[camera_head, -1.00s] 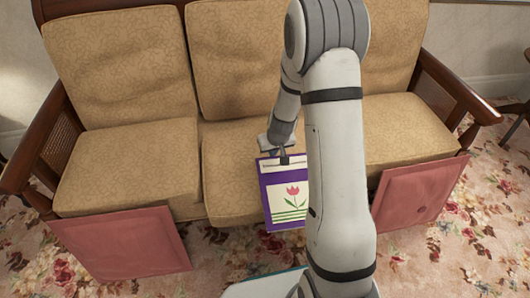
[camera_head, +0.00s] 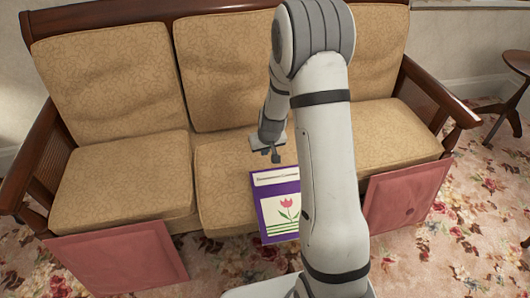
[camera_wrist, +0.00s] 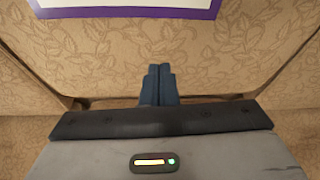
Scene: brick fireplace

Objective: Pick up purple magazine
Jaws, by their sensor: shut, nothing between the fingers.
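The purple magazine (camera_head: 278,207) has a white panel with a pink tulip and a pale title strip at its top. In the head view it lies at the front of the middle sofa cushion, its right side partly hidden behind my arm. My gripper (camera_head: 275,158) is just beyond the magazine's top edge, over the cushion, apart from the magazine. In the wrist view the fingers (camera_wrist: 159,70) are together with nothing between them. An edge of the magazine (camera_wrist: 130,12) shows at the top of that view, away from the fingers.
The tan three-seat sofa (camera_head: 120,175) has wooden arms. Red panels stand at its front left (camera_head: 118,257) and front right (camera_head: 405,195). A small dark round table (camera_head: 518,62) is at the far right. Floral carpet (camera_head: 465,230) lies in front, and the left cushion is clear.

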